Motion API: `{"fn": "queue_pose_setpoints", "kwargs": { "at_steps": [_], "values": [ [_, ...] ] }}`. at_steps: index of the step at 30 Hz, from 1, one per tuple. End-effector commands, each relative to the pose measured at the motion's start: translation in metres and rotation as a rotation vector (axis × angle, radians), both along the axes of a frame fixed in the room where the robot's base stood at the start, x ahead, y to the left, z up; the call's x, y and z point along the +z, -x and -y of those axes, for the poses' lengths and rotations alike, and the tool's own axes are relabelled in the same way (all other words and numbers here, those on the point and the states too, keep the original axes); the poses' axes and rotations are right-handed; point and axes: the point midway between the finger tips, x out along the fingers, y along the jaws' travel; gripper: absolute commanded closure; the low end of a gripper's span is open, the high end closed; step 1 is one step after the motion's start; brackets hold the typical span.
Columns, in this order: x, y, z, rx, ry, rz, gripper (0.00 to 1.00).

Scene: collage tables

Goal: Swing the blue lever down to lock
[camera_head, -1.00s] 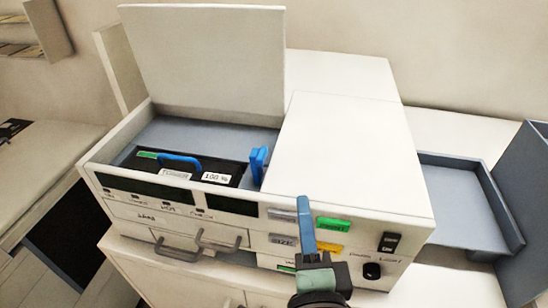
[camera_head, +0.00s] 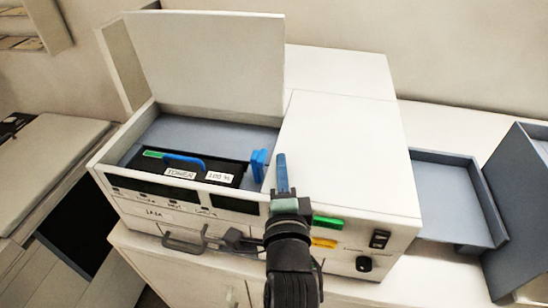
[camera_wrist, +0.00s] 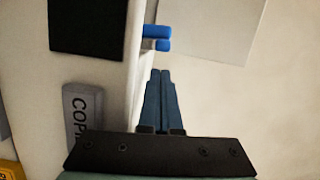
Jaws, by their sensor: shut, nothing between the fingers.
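The blue lever (camera_head: 258,165) stands upright at the right end of the printer's open bay, beside the black toner cartridge (camera_head: 190,169) with its blue handle. In the wrist view the blue lever (camera_wrist: 157,38) shows as blue ends just beyond my fingertips. My gripper (camera_head: 282,158) is shut and empty, its blue fingers together, just right of the lever in the head view. In the wrist view a small space shows between my gripper (camera_wrist: 161,72) and the lever, so they look apart.
The white printer's lid (camera_head: 205,65) stands open behind the bay. The flat white top (camera_head: 345,150) lies right of my gripper. A grey-blue output tray (camera_head: 450,190) sits at the right.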

Motion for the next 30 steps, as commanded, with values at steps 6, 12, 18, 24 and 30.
{"fn": "queue_pose_setpoints", "kwargs": {
  "at_steps": [6,12,18,24,30],
  "values": [
    [-0.001,-0.003,-0.013,0.0,0.0,-0.001,1.0],
    [-0.002,-0.003,-0.015,0.0,0.0,0.001,1.0],
    [-0.002,-0.003,-0.014,0.0,0.0,0.0,1.0],
    [0.0,-0.004,-0.016,0.0,0.023,-0.005,1.0],
    [0.001,-0.004,-0.018,0.0,0.058,-0.014,1.0]
  ]
}}
